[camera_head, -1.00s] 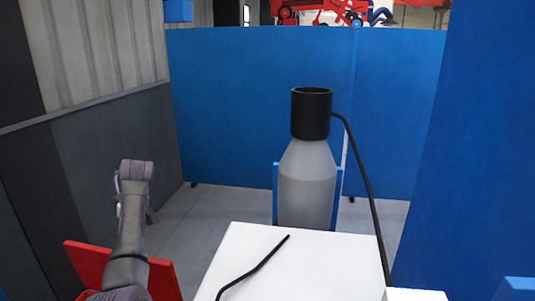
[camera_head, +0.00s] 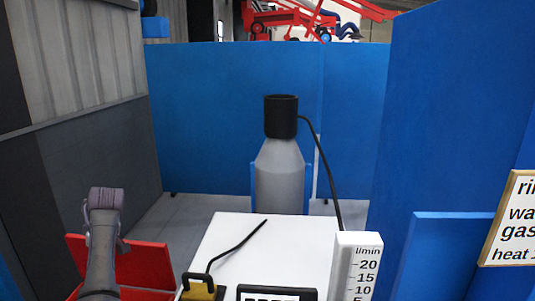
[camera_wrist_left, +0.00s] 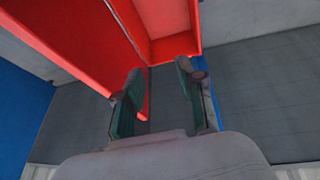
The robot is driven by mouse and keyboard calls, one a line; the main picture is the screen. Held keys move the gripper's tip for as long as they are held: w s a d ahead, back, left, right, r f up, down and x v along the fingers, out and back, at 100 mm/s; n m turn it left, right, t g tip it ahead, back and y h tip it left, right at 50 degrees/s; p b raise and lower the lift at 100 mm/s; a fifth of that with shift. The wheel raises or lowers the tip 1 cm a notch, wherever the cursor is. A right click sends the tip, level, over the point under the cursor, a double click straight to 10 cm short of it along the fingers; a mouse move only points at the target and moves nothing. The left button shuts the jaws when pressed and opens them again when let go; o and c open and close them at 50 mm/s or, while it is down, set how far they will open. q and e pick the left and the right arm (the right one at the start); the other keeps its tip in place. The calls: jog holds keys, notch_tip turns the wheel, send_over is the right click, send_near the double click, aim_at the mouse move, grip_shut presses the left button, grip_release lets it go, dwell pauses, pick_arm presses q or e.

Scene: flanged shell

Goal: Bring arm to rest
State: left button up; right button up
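My left arm (camera_head: 103,225) comes up from the lower left of the head view, with its bent joint raised in front of a red box. Its gripper is not clearly visible in that view. In the left wrist view, my left gripper (camera_wrist_left: 158,75) has its two fingers spread apart, with nothing between them. Red box walls (camera_wrist_left: 80,40) lie just beyond the fingers. I cannot tell whether the fingers touch them. My right arm and gripper are in neither view.
A white cabinet (camera_head: 230,245) with a yellow-black connector (camera_head: 200,287), a cable and an l/min gauge (camera_head: 357,265) stands in front. A grey bottle (camera_head: 280,175) stands behind it. The red box (camera_head: 148,262) is at left. Blue panels (camera_head: 220,110) close off the back and right.

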pick_arm(q)
jog(key=s+d+f+m+t, duration=0.1)
jog(key=s+d+f+m, duration=0.35)
jog(key=s+f, duration=0.35)
jog(key=s+d+f+m, duration=0.3)
jog(key=s+f+m, duration=0.2)
jog(key=s+f, duration=0.3)
jog(key=s+d+m+h, duration=0.2)
jog(key=s+d+m, duration=0.3)
jog(key=s+d, duration=0.45)
jog(key=s+d+m+h, duration=0.35)
jog(key=s+d, duration=0.25)
jog(key=s, duration=0.7)
notch_tip(320, 180, down, 27)
jog(key=s+m, duration=0.1)
jog(key=s, duration=0.1)
jog(key=s+a+f+g, duration=0.1)
jog(key=s+a+f, duration=0.1)
jog(key=s+f, duration=1.4)
jog(key=shift+a+f+g+y, duration=0.2)
jog(key=shift+a+g+y, duration=0.1)
jog(key=shift+g+y, duration=0.15)
